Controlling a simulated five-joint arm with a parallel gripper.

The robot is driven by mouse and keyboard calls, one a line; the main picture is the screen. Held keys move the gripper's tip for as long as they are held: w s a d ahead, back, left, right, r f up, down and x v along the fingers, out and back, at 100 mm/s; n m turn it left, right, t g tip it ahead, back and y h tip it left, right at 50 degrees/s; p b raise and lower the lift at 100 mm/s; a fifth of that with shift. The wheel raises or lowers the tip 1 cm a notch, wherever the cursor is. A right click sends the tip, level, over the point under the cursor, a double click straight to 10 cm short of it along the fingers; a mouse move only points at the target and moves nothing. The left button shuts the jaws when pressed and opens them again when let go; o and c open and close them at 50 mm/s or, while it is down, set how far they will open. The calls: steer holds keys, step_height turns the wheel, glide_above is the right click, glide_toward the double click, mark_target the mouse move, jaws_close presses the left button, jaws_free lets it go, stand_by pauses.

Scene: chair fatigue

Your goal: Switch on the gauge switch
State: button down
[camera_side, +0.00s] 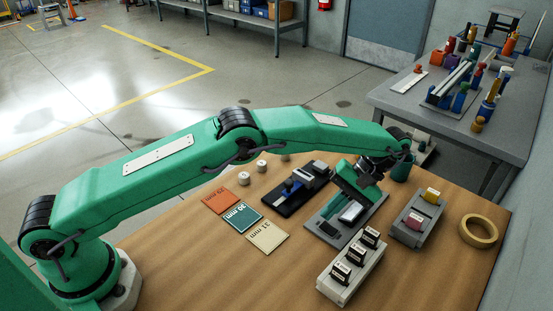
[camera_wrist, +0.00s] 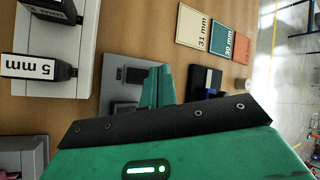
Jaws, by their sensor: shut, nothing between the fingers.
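A grey gauge plate (camera_side: 318,222) lies flat on the table below my gripper, with a light-faced block (camera_side: 351,212) and a small dark part (camera_side: 327,229) on it. I cannot tell for certain which part is the switch, or its on/off position.
A pale rack (camera_side: 350,283) with black "mm" blocks stands in front. A grey tray (camera_side: 405,233) with yellow and red blocks and a tape roll (camera_side: 478,231) are right. A black fixture (camera_side: 280,201) and cards (camera_side: 243,217) lie left. The front-left table is clear.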

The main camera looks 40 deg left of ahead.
mark_target(330, 226)
steer(key=shift+a+f, duration=0.1)
steer(key=shift+f, duration=0.65)
steer(key=shift+a+f, duration=0.1)
steer(key=shift+f, duration=0.6)
stand_by(2.4)
steer(key=shift+r, duration=0.15)
steer(key=shift+r, duration=0.6)
steer(key=shift+r, duration=0.1)
stand_by(0.4)
steer(key=shift+d+r, duration=0.2)
steer(key=shift+r, duration=1)
steer(key=shift+d+r, duration=0.2)
steer(key=shift+r, duration=1)
steer(key=shift+r, duration=0.15)
